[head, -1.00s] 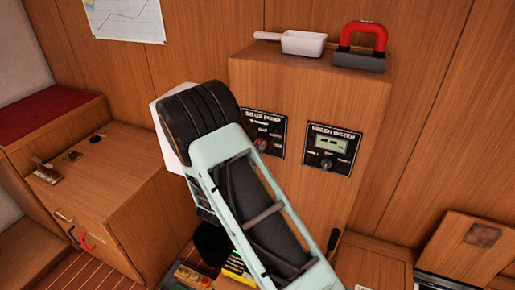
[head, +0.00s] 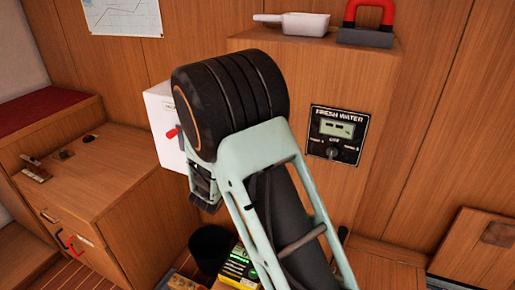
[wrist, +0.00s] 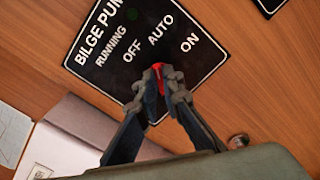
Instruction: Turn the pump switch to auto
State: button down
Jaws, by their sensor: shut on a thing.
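The black bilge pump panel (wrist: 205,58) fills the top middle of the wrist view, tilted in the picture, with the labels RUNNING, OFF, AUTO and ON. My gripper (wrist: 160,80) has its fingertips closed around the red pump switch (wrist: 157,68), just below the OFF and AUTO labels. Only a sliver of the red switch shows between the fingers, so I cannot tell exactly which label it points at. In the head view my arm hides the pump panel, the switch and the fingertips.
The fresh water panel (head: 336,135) is right of my arm. A white box (head: 160,105) with a red lever is close on the left. A white scoop (head: 300,23) and a red-handled block (head: 368,36) sit on the cabinet top. A dark bin (head: 209,245) stands below.

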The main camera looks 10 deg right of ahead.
jog(key=shift+f+m+b, duration=0.15)
jog(key=shift+m+b, duration=0.75)
jog(key=shift+b, duration=0.35)
jog(key=c, duration=2.1)
grip_release()
jog(key=v, duration=1.2)
